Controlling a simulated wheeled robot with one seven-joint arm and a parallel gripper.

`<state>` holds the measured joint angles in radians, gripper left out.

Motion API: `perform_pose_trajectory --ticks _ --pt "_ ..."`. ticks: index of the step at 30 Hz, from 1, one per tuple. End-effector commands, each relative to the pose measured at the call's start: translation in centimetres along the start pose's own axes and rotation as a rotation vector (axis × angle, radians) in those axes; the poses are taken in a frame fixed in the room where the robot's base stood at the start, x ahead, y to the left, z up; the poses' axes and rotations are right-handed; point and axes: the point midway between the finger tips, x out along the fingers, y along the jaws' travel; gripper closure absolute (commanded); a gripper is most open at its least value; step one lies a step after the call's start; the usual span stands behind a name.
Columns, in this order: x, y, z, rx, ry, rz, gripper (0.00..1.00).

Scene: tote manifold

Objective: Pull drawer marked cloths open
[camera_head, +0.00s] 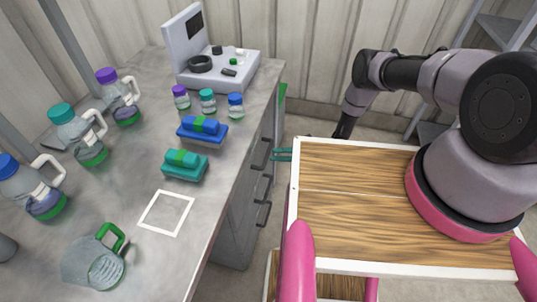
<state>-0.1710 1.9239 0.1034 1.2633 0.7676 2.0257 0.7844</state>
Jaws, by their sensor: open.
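A grey drawer cabinet (238,213) stands under the bench, its front seen at a steep angle. It has an upper dark handle (262,154) and a lower dark handle (263,214). The drawers look shut. No mark reading cloths can be made out, so I cannot tell which drawer bears it.
The grey bench top (135,165) holds several bottles, a clear jug (95,262), a blue folded bundle (203,130), a teal bundle (185,165), a white square outline (166,213) and a grey device (215,65). A shelf (500,30) stands at back right. A floor gap lies beside the cabinet.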

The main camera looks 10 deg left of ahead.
Motion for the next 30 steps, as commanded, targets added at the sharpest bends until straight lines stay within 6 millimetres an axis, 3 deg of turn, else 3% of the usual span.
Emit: perform_pose_trajectory --ticks 3,7,18,19,22,23,30 --pt "2.1 0.0 -0.1 0.001 0.003 0.0 0.53" --pt "3.4 0.0 -0.1 0.0 0.002 0.0 0.53" --pt "4.1 0.0 0.0 -0.001 0.0 0.0 0.53" --pt "4.1 0.0 0.0 0.0 0.0 0.0 0.57" --pt "4.1 0.0 0.0 0.0 0.0 0.0 0.95" --pt "4.1 0.0 0.0 0.0 0.0 0.0 1.0" --pt "4.0 0.0 0.0 0.0 0.0 -0.001 1.0"
